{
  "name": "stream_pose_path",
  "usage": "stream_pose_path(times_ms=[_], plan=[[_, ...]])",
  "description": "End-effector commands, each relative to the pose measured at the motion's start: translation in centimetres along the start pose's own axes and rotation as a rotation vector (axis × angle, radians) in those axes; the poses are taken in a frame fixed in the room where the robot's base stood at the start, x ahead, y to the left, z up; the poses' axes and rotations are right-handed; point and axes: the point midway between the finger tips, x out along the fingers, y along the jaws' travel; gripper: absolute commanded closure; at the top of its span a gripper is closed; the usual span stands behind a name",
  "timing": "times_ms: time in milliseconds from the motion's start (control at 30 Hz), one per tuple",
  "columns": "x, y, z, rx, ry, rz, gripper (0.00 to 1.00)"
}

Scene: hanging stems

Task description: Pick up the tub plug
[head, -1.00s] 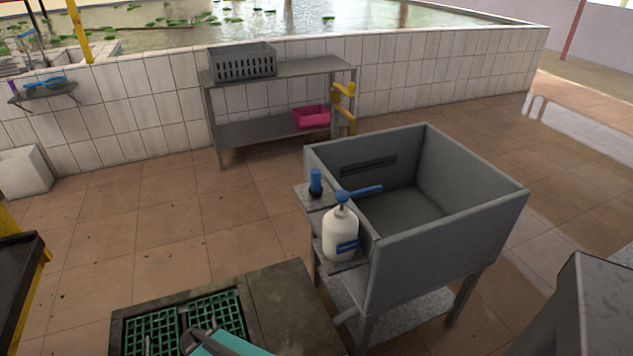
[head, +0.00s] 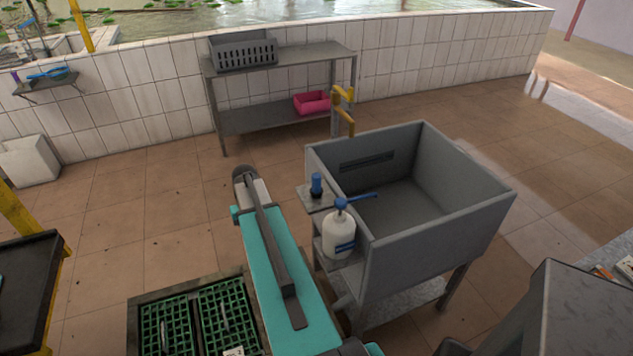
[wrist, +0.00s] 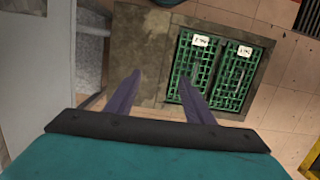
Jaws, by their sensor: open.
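A small blue upright piece with a dark base, which looks like the tub plug (head: 316,186), stands on a little grey ledge (head: 313,203) at the left side of the grey tub (head: 440,252). It is not seen in the wrist view. My gripper (wrist: 160,74) shows in the wrist view with its two dark fingers apart and nothing between them. It hangs above the floor beside the green grates. In the head view my teal arm rises left of the tub, and I cannot make out the fingers there.
A white pump bottle (head: 339,236) with a blue top stands on a lower ledge, close to the plug. Green floor grates (head: 166,323) lie at the lower left, also in the wrist view (wrist: 194,75). A grey shelf (head: 285,62) stands at the back wall. Open tiled floor lies between.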

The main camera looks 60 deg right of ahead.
Motion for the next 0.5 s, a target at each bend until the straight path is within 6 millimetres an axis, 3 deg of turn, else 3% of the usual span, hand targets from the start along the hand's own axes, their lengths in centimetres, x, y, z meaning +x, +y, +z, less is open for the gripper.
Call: stream_pose_path(times_ms=[33,267,500], plan=[[-3.1,1.9,-0.8,0.028,0.017,-0.003,0.52],[-13.2,9.9,-2.1,0.135,0.074,-0.013,0.52],[-23.2,18.3,-1.5,0.24,0.129,-0.015,0.52]])
